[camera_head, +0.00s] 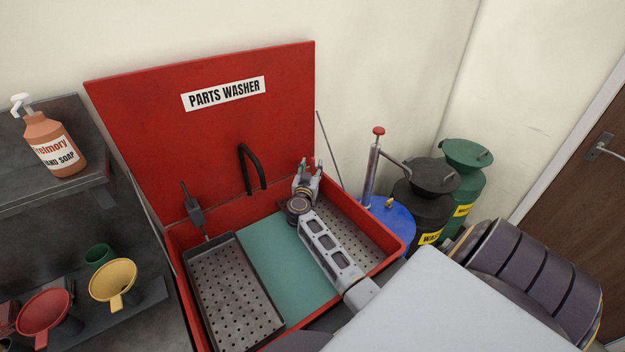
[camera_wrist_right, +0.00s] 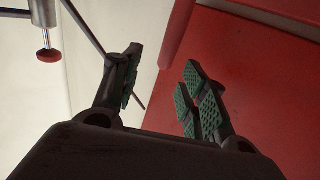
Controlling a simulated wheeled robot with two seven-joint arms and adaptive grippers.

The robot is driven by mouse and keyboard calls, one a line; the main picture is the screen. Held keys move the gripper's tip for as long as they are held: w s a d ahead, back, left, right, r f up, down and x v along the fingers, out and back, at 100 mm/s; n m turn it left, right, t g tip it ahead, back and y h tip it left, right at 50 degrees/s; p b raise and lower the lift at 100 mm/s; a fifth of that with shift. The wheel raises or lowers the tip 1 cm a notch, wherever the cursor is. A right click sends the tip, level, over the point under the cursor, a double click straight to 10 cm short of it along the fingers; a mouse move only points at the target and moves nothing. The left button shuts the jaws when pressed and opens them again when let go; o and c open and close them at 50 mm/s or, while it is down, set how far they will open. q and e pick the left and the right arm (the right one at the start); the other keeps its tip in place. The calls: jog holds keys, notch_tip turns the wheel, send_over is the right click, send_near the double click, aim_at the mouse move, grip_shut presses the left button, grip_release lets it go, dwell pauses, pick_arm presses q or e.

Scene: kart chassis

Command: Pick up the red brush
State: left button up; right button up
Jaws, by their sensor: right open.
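I cannot make out a red brush in either view. My right gripper (camera_head: 311,168) reaches over the back right part of the red parts washer (camera_head: 391,262), in front of its raised lid (camera_head: 215,140). In the right wrist view the gripper (camera_wrist_right: 163,62) has its two fingers apart, with green textured pads and nothing between them. My right arm and gripper cover part of the washer basin. My left gripper is not in view.
Left shelves hold hand soap (camera_head: 55,150), a red funnel (camera_head: 45,312) and a yellow funnel (camera_head: 113,280). Blue (camera_head: 392,215), black (camera_head: 425,205) and green (camera_head: 467,180) drums stand right.

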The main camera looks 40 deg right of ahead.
aim_at(312, 162)
jog(key=shift+w+d, duration=0.15)
jog(key=shift+d, duration=0.05)
dwell(0.3)
jog(key=shift+w+d+f, duration=0.2)
jog(key=shift+w+d, duration=0.6)
jog(key=shift+w, duration=0.15)
jog(key=shift+x, duration=1.25)
jog(key=shift+f, duration=0.1)
grip_shut()
